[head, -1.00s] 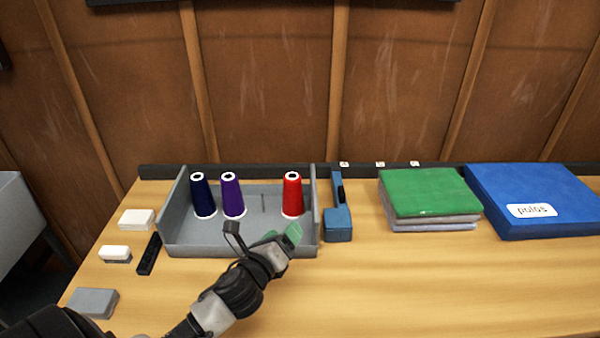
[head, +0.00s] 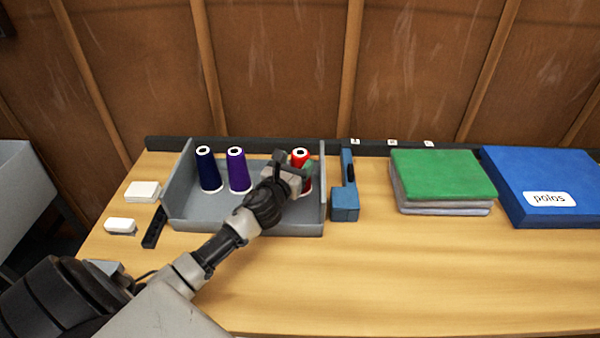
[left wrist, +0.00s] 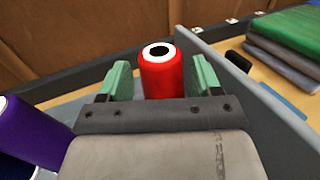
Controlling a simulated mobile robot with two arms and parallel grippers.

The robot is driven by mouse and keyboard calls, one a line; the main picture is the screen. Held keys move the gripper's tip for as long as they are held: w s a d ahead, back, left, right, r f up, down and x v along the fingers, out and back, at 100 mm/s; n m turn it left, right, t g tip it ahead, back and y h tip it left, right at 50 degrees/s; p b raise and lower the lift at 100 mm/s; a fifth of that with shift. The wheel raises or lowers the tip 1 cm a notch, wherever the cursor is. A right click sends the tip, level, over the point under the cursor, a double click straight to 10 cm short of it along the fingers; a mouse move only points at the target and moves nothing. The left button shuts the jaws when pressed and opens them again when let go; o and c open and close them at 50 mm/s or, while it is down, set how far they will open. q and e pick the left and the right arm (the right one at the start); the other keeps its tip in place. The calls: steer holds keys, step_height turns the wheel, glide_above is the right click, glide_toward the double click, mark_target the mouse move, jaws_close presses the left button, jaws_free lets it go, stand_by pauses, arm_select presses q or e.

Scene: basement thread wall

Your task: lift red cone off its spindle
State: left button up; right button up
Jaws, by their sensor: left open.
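The red cone (head: 301,157) stands upright at the right end of the grey tray (head: 277,229), partly hidden by my left gripper (head: 296,170) in the head view. In the left wrist view the red cone (left wrist: 161,72) shows between the two green fingers of my left gripper (left wrist: 160,80). The fingers are open, one on each side of it, with a gap to each. The cone's white top ring faces up. Its base and spindle are hidden. My right gripper is not in view.
A purple cone (head: 238,171) and a navy cone (head: 208,171) stand to the left in the tray. The tray's right wall is close beside the red cone. A blue tool (head: 345,205) stands just outside that wall. Green folded cloth (head: 443,174) and a blue box (head: 545,183) lie further right.

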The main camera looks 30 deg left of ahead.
arm_select(q)
steer(key=w, duration=0.3)
steer(key=shift+w+a+f, duration=0.1)
steer(key=shift+a+f, duration=0.05)
steer(key=shift+a, duration=0.1)
steer(key=shift+c, duration=0.5)
steer(key=c, duration=0.9)
step_height(320, 180, up, 18)
steer(key=p, duration=0.3)
steer(key=shift+p, duration=0.35)
